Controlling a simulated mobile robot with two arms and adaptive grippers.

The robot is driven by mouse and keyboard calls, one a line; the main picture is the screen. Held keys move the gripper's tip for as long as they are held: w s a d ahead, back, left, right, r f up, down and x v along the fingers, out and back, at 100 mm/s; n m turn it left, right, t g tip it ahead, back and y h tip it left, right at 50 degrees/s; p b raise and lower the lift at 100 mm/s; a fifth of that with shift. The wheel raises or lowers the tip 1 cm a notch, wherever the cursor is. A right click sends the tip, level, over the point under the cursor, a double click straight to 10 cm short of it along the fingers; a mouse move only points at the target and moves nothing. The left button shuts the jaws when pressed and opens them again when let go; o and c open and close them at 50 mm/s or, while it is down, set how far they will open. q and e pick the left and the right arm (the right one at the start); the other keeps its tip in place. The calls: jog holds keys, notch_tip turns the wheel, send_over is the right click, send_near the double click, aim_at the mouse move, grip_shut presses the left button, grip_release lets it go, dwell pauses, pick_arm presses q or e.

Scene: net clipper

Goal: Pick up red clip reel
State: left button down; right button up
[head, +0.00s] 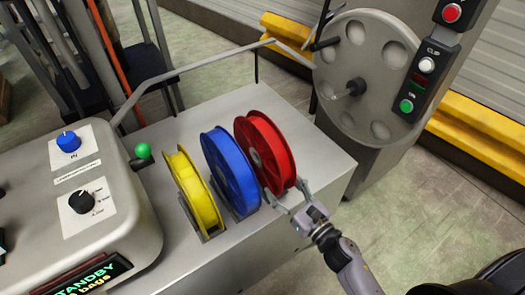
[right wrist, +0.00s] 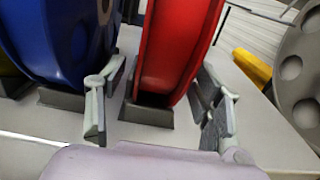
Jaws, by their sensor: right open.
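The red clip reel (head: 265,153) stands upright in a slot at the right end of a row of reels on a grey metal bench. My right gripper (head: 290,195) is open at the reel's near lower edge. In the right wrist view, the red reel (right wrist: 172,50) rises between the two spread fingers of the right gripper (right wrist: 158,100), one on each side, with visible gaps. The reel's base sits in a dark holder (right wrist: 146,113). My left gripper is not in view.
A blue reel (head: 229,170) stands close to the left of the red one, and a yellow reel (head: 192,190) beyond it. A grey control box (head: 115,215) is at left. A round grey disc (head: 345,95) on a column stands behind right. Bare bench top lies right of the red reel.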

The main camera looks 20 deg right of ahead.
aim_at(271, 173)
jog(key=p+x, duration=0.1)
jog(key=x, duration=0.5)
jog(key=shift+s, duration=0.1)
jog(key=shift+c, duration=0.5)
grip_shut()
